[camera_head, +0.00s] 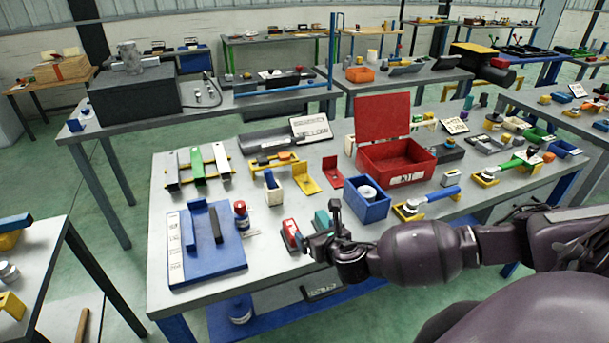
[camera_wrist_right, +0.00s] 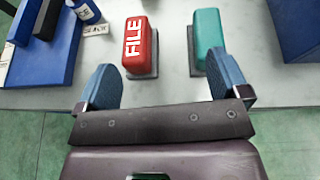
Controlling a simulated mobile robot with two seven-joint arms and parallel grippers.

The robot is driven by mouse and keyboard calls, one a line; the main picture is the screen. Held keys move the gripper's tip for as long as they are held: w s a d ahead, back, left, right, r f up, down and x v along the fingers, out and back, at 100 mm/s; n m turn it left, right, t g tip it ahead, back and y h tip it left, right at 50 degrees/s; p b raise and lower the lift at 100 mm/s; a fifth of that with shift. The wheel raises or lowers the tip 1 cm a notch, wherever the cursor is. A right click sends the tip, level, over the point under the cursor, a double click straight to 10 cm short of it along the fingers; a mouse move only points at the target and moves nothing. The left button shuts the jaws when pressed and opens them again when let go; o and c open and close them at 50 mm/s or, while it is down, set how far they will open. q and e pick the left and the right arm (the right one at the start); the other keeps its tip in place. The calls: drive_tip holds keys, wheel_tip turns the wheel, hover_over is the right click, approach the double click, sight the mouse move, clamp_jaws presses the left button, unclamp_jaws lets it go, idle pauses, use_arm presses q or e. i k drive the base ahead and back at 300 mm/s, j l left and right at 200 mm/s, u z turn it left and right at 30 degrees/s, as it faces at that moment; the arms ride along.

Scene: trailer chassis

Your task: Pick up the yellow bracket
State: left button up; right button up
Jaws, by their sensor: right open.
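The yellow bracket (camera_head: 306,179) is an L-shaped piece lying on the grey table in the head view, between a white holder with a blue piece and a red bracket (camera_head: 332,172). My right gripper (camera_head: 318,238) is near the table's front edge, closer to me than the yellow bracket and apart from it. In the right wrist view its two blue fingers (camera_wrist_right: 161,82) are spread with nothing held between them. The yellow bracket does not show in the right wrist view. My left gripper is not in view.
A red block marked FILE (camera_wrist_right: 140,46) and a teal block (camera_wrist_right: 208,38) stand just beyond the fingers. A blue box (camera_head: 367,206) and an open red toolbox (camera_head: 400,176) stand right of the bracket. A blue board (camera_head: 208,262) lies left.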

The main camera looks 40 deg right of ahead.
sight(299, 170)
drive_tip(key=i+l, duration=0.7)
